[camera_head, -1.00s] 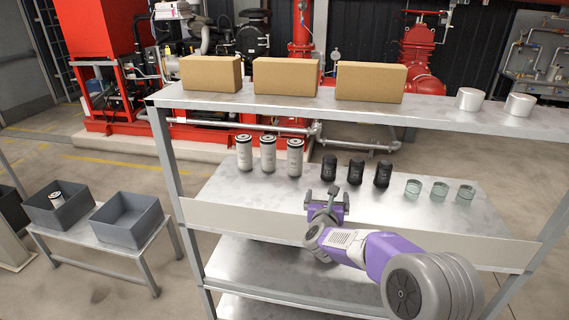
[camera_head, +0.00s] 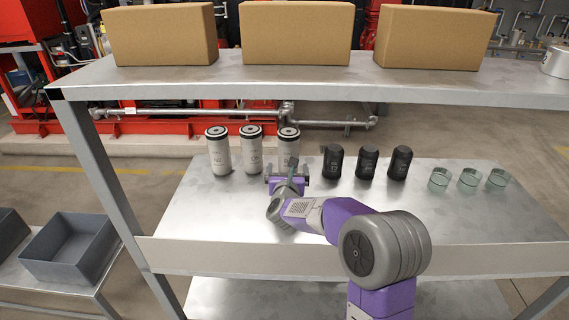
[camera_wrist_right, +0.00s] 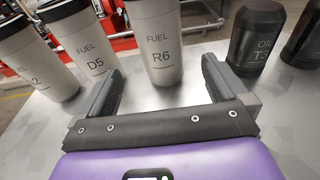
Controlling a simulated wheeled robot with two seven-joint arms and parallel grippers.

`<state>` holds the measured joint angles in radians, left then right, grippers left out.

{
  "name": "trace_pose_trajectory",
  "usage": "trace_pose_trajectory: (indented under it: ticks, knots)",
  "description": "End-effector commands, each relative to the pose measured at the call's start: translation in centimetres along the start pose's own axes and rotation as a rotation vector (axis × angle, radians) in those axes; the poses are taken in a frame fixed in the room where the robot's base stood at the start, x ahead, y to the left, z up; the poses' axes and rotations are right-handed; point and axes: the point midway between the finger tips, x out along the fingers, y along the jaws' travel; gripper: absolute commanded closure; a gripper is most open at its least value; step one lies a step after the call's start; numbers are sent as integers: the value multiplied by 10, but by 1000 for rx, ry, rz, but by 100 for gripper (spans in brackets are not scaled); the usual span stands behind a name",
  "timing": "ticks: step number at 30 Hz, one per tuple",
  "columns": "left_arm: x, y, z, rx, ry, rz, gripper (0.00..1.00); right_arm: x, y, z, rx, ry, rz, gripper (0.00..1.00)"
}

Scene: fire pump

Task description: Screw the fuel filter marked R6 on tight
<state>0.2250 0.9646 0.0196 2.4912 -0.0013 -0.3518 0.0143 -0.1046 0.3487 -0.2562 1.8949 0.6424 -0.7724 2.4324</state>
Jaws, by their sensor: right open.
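The fuel filter marked R6 (camera_wrist_right: 157,42) is a white can with a black top, standing upright on the shelf. In the head view the R6 filter (camera_head: 288,146) is the rightmost of three white filters, partly hidden by my right gripper (camera_head: 288,176). In the right wrist view my right gripper (camera_wrist_right: 160,88) is open. Its two dark fingers point at the R6 filter, one to each side of it and short of it, with nothing between them. My left gripper is in neither view.
The D5 fuel filter (camera_wrist_right: 90,40) and another white filter (camera_wrist_right: 40,55) stand left of R6. Black oil filters (camera_head: 367,162) and glass cups (camera_head: 469,180) stand to the right. An upper shelf (camera_head: 300,83) with boxes overhangs behind. A grey bin (camera_head: 70,247) is at left.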

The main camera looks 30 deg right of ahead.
Motion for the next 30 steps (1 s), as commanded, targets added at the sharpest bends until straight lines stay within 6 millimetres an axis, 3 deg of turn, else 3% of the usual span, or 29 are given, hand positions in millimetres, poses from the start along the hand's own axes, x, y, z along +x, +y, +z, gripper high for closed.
trace_pose_trajectory:
  ticks: [14,21,30]
  knots:
    - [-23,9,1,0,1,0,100,46,-1,2,-3,1,-2,0]
    - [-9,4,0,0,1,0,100,70,-1,-2,0,-1,-1,0]
    - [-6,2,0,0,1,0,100,88,0,0,0,-1,-1,0]
